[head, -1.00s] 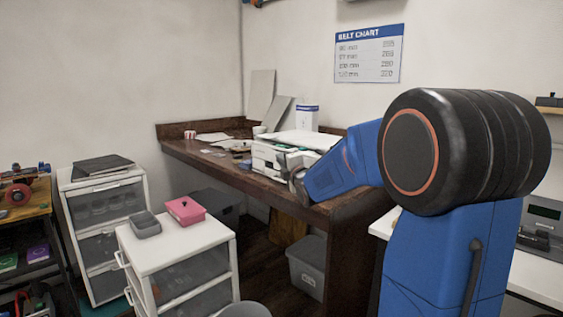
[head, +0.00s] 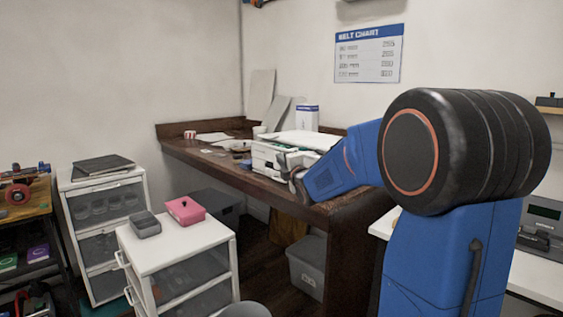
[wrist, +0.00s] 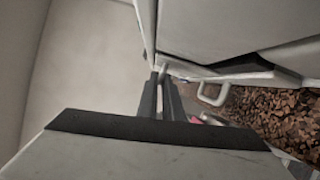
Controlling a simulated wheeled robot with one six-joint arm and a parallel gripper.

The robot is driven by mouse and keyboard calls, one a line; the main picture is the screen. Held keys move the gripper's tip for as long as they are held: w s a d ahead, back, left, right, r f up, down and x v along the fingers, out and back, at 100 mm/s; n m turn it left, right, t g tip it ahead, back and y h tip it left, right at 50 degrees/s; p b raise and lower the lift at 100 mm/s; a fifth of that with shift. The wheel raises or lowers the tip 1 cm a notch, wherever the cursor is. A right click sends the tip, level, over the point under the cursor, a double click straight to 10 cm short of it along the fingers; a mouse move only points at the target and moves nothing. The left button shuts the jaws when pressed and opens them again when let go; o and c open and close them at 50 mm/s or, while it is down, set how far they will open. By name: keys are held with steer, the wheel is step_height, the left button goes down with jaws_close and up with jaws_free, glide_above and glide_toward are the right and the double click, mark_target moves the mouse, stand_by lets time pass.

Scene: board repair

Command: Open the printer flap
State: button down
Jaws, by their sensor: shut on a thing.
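The white printer (head: 268,154) stands on the dark wooden bench, and its front is partly hidden by my arm. My gripper (head: 284,165) is at the printer's front right part. In the wrist view my gripper (wrist: 160,76) is shut at the edge of the pale printer body (wrist: 210,25). A small light part shows between the fingertips; it appears to belong to the printer flap (wrist: 215,76), though most of the grip is hidden. I cannot tell how far the flap stands open.
The wooden bench (head: 215,168) holds papers and small items left of the printer. A white box (head: 307,118) and grey panels (head: 262,95) stand behind. A drawer unit (head: 180,243) with a pink box (head: 185,210) stands in front. A grey bin (head: 306,268) is below the bench.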

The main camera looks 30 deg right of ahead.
steer(key=shift+s+a+f+n+t+y, duration=0.15)
steer(key=shift+a+f+n+t, duration=0.15)
steer(key=shift+n, duration=0.55)
steer(key=shift+s+a+f+n+t+y, duration=0.1)
steer(key=shift+a+f+n+t+y, duration=0.2)
steer(key=shift+n, duration=0.6)
steer(key=shift+s+a+f+n+t+y, duration=0.15)
steer(key=shift+a+f+n, duration=0.25)
steer(key=shift+n, duration=0.45)
steer(key=shift+w, duration=0.1)
steer(key=c, duration=1.9)
jaws_free()
steer(key=v, duration=1.7)
steer(key=shift+f, duration=0.15)
